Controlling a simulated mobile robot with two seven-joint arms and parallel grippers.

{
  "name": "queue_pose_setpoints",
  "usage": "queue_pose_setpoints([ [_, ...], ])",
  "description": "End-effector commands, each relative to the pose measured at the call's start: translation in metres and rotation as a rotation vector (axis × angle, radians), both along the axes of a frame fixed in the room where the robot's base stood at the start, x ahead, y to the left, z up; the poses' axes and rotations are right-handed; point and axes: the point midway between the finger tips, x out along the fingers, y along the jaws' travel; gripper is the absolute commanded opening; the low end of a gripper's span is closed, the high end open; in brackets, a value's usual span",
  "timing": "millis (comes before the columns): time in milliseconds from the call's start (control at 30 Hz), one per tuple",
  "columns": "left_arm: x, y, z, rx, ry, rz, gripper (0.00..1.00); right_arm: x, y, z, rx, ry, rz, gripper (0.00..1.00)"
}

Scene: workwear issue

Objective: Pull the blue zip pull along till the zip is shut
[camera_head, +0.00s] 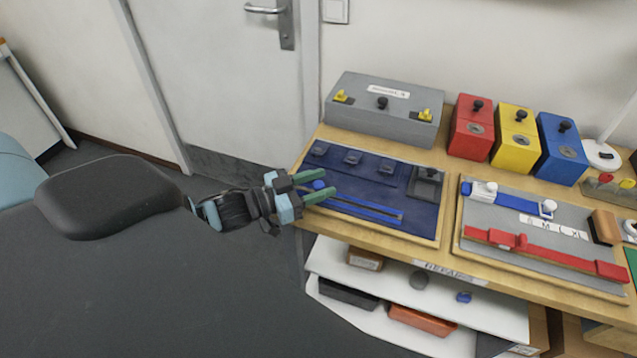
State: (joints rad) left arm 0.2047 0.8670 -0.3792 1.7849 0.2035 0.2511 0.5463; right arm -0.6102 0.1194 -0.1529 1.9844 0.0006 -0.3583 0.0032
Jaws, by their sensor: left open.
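The zip (372,210) runs along the front of a dark blue cloth panel (425,213) on a wooden-edged board. Its bright blue pull (318,185) is at the left end of the zip. My left gripper (322,183) reaches in from the left over the panel's left edge. Its two green fingers are open, and the blue pull shows between them. I cannot tell whether either finger touches it. Part of the zip's left end is hidden by the near finger. My right gripper is not in view.
A grey box (385,108) with yellow latches stands behind the panel. Red (472,127), yellow (513,135) and blue (562,148) boxes stand to its right. A second board (470,250) with red and blue straps lies right of the panel. A white shelf (485,310) is below.

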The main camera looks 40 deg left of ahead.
Motion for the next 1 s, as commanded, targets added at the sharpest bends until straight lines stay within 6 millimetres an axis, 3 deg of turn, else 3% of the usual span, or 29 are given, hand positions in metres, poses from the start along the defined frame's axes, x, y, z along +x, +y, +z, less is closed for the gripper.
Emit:
queue_pose_setpoints([
  [333, 0.0023, -0.0016, -0.0005, 0.001, 0.001, 0.0, 0.44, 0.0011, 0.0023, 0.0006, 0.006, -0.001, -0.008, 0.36],
  [700, 0.0021, -0.0015, -0.0003, 0.001, 0.0, -0.001, 0.0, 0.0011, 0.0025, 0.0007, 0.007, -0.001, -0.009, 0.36],
  [1000, 0.004, -0.0016, -0.0006, 0.001, 0.0, -0.001, 0.0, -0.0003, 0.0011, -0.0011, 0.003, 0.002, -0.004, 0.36],
])
